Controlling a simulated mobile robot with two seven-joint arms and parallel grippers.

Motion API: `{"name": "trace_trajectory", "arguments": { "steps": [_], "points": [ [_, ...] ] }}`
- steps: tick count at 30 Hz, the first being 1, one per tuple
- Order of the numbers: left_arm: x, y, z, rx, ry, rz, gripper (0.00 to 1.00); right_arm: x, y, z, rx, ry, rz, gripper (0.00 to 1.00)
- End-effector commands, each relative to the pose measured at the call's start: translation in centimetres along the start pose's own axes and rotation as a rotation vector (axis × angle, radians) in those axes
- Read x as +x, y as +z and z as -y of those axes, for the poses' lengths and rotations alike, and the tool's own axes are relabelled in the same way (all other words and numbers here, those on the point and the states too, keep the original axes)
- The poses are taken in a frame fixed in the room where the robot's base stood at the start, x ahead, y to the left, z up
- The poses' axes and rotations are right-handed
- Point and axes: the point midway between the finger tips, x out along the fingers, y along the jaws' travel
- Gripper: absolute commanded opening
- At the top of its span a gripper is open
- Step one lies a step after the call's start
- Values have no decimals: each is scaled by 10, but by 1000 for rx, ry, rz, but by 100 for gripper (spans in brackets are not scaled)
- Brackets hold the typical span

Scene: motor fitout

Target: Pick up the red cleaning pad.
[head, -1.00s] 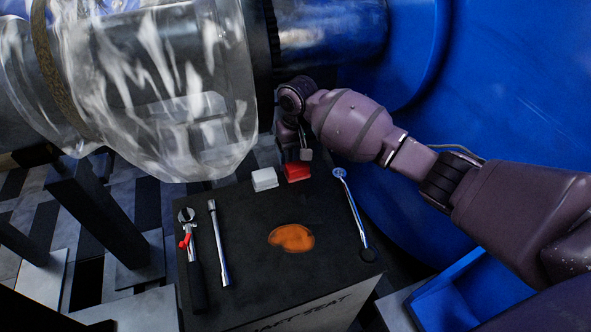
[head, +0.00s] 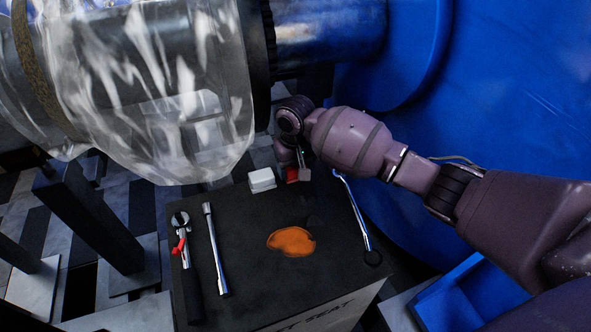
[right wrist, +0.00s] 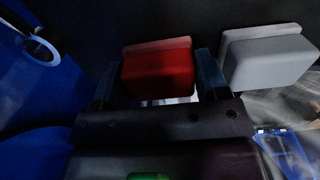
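The red cleaning pad (head: 292,175) lies at the far edge of the black box top, just right of a white pad, partly hidden by my right gripper (head: 299,168). In the right wrist view the red pad (right wrist: 158,72) sits between the two fingers of my right gripper (right wrist: 158,80), one close along each side. The gripper looks open around it, with a small pale gap near its lower right; firm contact on both sides does not show. The pad appears to rest on the box top. My left gripper is in no view.
The white pad (head: 262,180) is close beside the right gripper and also shows in the right wrist view (right wrist: 268,58). An orange patch (head: 291,241), several wrenches and a black box top (head: 255,285) lie nearer. A plastic-wrapped shaft (head: 150,90) hangs above left; a blue housing (head: 500,120) stands right.

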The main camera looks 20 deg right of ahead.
Motion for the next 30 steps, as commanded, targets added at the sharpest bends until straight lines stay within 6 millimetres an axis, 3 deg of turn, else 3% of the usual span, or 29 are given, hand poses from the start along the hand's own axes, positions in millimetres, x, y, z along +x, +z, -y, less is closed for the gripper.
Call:
{"name": "trace_trajectory", "arguments": {
  "steps": [8,14,24,30],
  "points": [
    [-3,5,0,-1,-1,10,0,1,0,0,0,1,2,44],
    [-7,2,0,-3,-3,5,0,-17,0,0,1,1,-3,44],
    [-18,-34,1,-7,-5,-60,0,-102,-2,0,1,-1,-13,44],
    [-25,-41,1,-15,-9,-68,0,-149,-1,0,0,-2,-9,44]
  ]
}}
